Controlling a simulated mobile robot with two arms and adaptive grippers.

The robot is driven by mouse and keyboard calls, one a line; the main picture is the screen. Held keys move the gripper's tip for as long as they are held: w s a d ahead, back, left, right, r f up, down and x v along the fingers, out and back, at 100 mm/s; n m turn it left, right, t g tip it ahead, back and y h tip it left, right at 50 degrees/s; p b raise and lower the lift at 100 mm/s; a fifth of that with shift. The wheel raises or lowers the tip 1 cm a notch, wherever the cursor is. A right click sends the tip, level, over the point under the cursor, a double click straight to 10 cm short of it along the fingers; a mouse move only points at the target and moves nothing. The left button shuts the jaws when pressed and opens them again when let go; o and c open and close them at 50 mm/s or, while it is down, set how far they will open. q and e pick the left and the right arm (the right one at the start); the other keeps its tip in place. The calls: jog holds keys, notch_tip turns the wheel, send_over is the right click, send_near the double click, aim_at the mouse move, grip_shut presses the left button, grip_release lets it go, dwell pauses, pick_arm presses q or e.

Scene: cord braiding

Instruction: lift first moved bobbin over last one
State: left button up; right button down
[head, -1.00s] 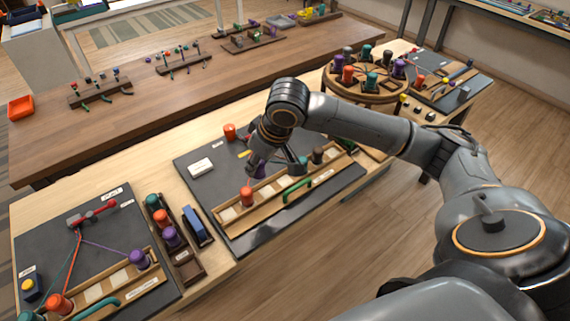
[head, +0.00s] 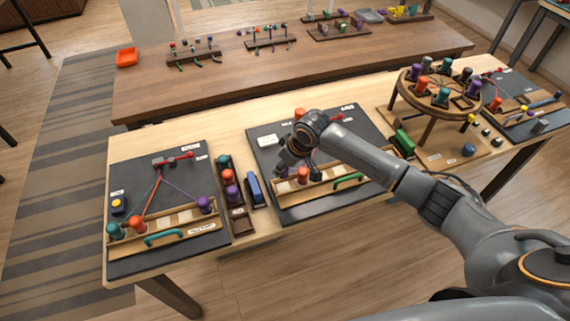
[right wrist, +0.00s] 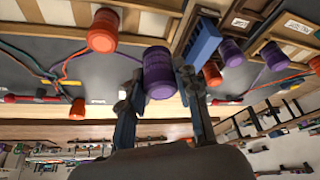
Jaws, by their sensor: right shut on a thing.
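My right gripper (right wrist: 158,85) is shut on a purple bobbin (right wrist: 158,72), one finger on each side of it. In the head view this gripper (head: 285,166) is over the middle dark board (head: 362,128), and the purple bobbin (head: 283,173) shows partly beneath it. An orange bobbin (head: 303,175) stands in the wooden rack (head: 330,181) just right of the held one; an orange bobbin also shows beside it in the right wrist view (right wrist: 103,30). Another orange bobbin (head: 299,113) is at the board's far edge. The arm hides part of the rack. My left gripper is out of view.
Left of the board are a blue block (head: 253,187) and a dark holder (head: 239,222) with several bobbins. The left board (head: 195,245) carries a braid and teal, orange and purple bobbins. A round wooden stand (head: 432,101) with bobbins is at the right.

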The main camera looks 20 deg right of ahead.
aim_at(284, 176)
jog(key=shift+f+b, duration=2)
jog(key=shift+f, duration=0.35)
jog(key=shift+p, duration=0.45)
jog(key=shift+s, duration=0.1)
jog(key=shift+p, duration=1)
jog(key=shift+f+b, duration=0.35)
jog(key=shift+f, duration=0.45)
